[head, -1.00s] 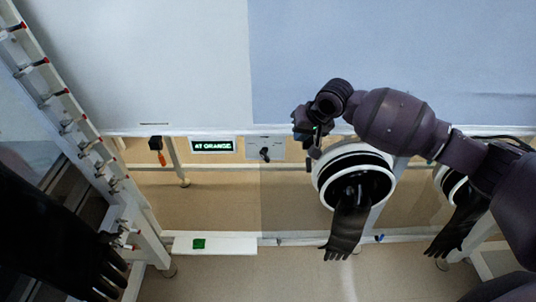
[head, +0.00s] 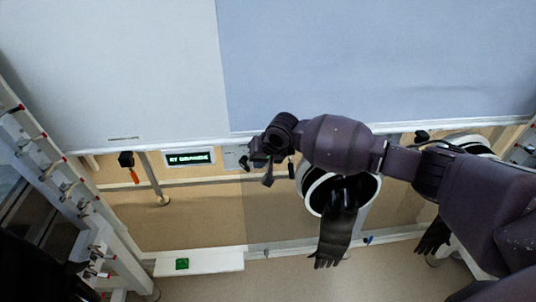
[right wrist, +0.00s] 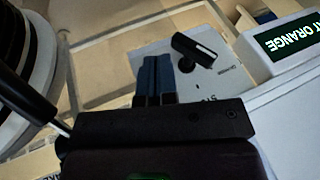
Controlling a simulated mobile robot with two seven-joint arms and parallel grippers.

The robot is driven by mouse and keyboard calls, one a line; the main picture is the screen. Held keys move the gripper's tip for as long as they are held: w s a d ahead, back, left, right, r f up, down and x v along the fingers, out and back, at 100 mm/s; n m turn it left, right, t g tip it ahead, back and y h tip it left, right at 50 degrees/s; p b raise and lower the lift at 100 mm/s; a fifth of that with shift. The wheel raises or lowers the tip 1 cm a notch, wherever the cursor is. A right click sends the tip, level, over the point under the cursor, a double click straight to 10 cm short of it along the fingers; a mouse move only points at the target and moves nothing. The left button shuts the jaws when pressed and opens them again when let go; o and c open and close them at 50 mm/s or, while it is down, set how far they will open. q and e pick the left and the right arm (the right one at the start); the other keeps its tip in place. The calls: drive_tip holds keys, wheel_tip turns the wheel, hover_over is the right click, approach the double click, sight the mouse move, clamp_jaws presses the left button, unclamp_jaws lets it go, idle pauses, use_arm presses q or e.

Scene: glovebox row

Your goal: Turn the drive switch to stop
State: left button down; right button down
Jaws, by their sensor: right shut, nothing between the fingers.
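The drive switch is a black bar knob (right wrist: 195,48) with a pale line, set aslant on a light grey plate (right wrist: 215,82) in the right wrist view. A label on the plate is partly hidden and starts "ST". My right gripper (right wrist: 153,66) is shut and empty, its blue-grey fingertips over the plate, just left of the knob, with a gap in the picture; I cannot tell whether they touch the plate. In the head view my right gripper (head: 267,166) covers the knob, and only the plate's left part (head: 234,156) shows. My left gripper is not in view.
A display reading "AT ORANGE" (head: 189,159) sits left of the plate. A white glove port ring (head: 312,192) with a hanging black glove (head: 338,225) is close right of my gripper. An orange-handled item (head: 133,174) hangs farther left. A white shelf (head: 215,262) holds a green object (head: 182,264).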

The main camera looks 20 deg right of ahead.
drive_tip(key=shift+w+a+f, duration=0.25)
drive_tip(key=shift+a+f, duration=0.1)
drive_tip(key=shift+a, duration=0.2)
